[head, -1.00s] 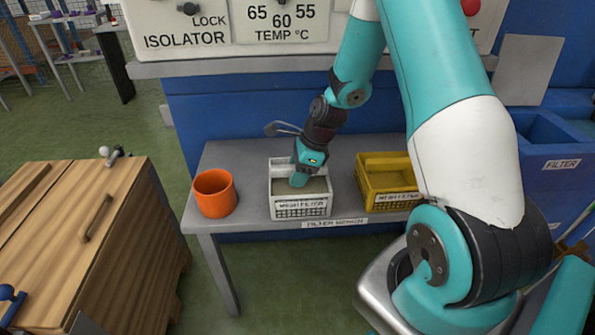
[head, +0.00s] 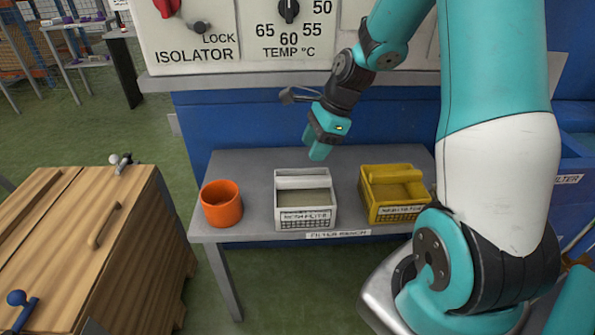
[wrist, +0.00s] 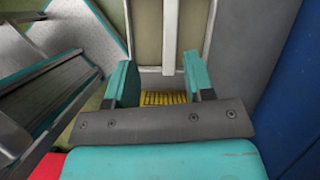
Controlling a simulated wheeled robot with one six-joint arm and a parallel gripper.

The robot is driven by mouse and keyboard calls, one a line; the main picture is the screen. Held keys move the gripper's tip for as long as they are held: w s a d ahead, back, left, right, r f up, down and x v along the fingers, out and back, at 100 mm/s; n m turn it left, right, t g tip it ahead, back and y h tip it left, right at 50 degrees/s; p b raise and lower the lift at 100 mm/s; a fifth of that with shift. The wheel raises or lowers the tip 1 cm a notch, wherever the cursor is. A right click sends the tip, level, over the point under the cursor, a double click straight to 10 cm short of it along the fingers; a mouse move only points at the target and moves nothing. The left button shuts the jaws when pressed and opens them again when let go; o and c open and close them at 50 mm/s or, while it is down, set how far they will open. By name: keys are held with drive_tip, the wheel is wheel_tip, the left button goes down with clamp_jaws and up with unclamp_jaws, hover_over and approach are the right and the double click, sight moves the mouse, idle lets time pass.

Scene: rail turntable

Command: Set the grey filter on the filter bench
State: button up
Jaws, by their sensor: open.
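The filter's pale bar (wrist: 170,35) shows beyond the fingertips.
The orange pot (head: 221,205) stands close to the filter's left. The yellow filter (head: 394,193) stands to its right; part of it shows in the wrist view (wrist: 163,98). A control panel (head: 220,38) overhangs the bench's back. A wooden cabinet (head: 75,225) is at left.

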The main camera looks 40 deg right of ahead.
drive_tip(key=s+a+r+n, duration=0.3)
drive_tip(key=a+r+n, duration=0.3)
drive_tip(key=a+n, duration=0.35)
drive_tip(key=s+a+r+n+g, duration=0.1)
drive_tip(key=s+a+r+n, duration=0.2)
drive_tip(key=s+a+n, duration=0.4)
drive_tip(key=s+a+r+n+g, duration=0.1)
drive_tip(key=s+a+r+n, duration=0.2)
drive_tip(key=s+a+n, duration=0.4)
drive_tip(key=s+n, duration=0.2)
drive_tip(key=n, duration=0.4)
drive_tip(key=shift+s+a, duration=0.15)
drive_tip(key=shift+s, duration=0.2)
